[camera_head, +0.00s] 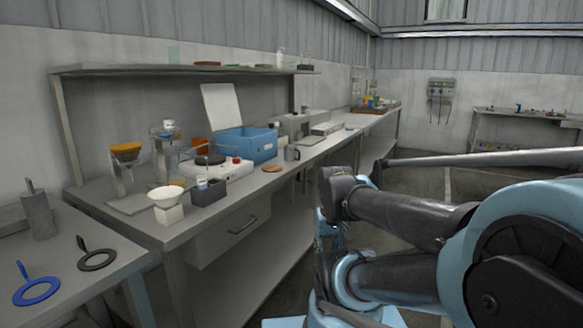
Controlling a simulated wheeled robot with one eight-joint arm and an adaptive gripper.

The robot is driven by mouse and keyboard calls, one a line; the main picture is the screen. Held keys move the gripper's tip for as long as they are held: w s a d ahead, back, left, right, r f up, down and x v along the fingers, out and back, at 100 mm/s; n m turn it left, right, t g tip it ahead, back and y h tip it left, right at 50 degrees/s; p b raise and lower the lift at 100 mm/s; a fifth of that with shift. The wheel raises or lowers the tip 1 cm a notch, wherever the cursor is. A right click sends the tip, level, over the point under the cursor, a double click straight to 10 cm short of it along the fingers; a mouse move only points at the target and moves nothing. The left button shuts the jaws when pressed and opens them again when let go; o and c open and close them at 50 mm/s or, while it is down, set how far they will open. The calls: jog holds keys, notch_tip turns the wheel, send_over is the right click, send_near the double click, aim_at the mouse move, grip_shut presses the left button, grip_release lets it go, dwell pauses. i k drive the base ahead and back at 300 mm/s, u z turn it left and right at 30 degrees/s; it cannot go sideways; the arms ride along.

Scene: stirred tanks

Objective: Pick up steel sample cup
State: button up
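A small grey metal cup with a handle (292,153), which looks like the steel sample cup, stands upright near the front edge of the long bench, right of the blue bin. My arm reaches in from the right. What seems to be my gripper (333,238) hangs low in front of the bench, below and right of the cup and apart from it. It is small and partly covered by my arm links, so its fingers are unclear.
The long bench (278,184) carries a blue bin (262,146), a brown round disc (271,169), a dark grey box (208,193) and a white funnel (167,197). A shelf (180,70) overhangs its back. Bench top around the cup's front is clear.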

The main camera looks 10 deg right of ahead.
aim_at(290, 151)
jog(key=k, duration=1.15)
jog(key=u, duration=0.15)
jog(key=i, duration=1.65)
jog(key=z, duration=0.7)
